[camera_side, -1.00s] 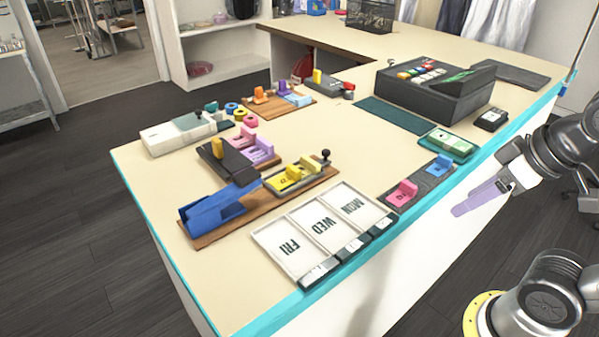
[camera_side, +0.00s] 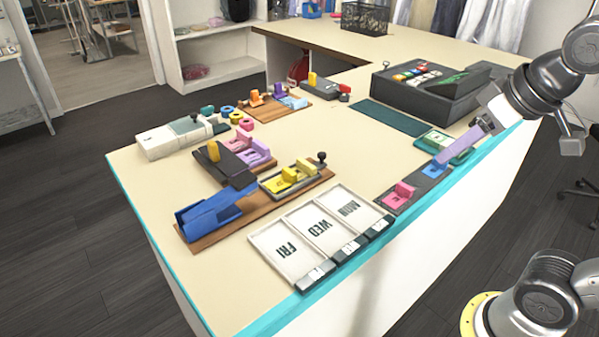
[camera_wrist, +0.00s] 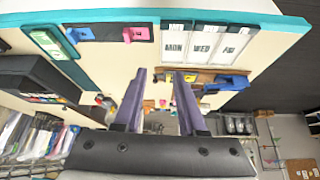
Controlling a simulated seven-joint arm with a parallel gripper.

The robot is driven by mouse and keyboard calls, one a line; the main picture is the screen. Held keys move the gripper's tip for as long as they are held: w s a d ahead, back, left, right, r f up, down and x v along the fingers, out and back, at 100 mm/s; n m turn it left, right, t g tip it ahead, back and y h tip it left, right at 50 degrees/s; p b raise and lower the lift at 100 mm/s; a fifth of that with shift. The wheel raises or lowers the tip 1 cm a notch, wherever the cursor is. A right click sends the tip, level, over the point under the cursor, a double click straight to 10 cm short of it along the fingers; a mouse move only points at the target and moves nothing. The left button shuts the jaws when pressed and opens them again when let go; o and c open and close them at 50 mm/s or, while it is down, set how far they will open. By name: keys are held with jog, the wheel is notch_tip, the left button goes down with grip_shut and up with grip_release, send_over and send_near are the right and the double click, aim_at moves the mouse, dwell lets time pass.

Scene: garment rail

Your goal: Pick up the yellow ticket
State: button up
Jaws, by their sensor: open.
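Yellow tickets (camera_side: 289,175) stand in a small grey tray on a wooden board, near the middle of the counter in the side view. Another yellow-orange piece (camera_side: 214,151) stands on the dark block behind the blue holder. I cannot tell which piece the task means. My gripper (camera_side: 440,160), with purple fingers, is at the right above the counter's front edge, near the blue ticket and well away from the yellow tickets. In the wrist view my gripper (camera_wrist: 163,76) shows its two fingers apart with nothing held between them.
The MON, WED and FRI tray (camera_side: 318,228) lies at the front edge. A dark strip with a pink ticket (camera_side: 399,193) and blue ticket (camera_side: 435,169) lies right of it. The blue holder (camera_side: 213,211) is at left. A dark register (camera_side: 430,95) stands behind.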

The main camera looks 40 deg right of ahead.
jog(key=w+r, duration=0.5)
jog(key=w, duration=0.7)
jog(key=g+h, duration=0.1)
jog(key=g, duration=0.2)
send_over(307, 164)
jog(key=s+a, duration=0.1)
jog(key=s, duration=0.1)
jog(key=f, duration=1.8)
jog(key=shift+w+f, duration=0.15)
jog(key=shift+w, duration=0.1)
jog(key=shift+s+x, duration=0.2)
jog(key=shift+x, duration=2.75)
jog(key=shift+f, duration=0.1)
grip_shut()
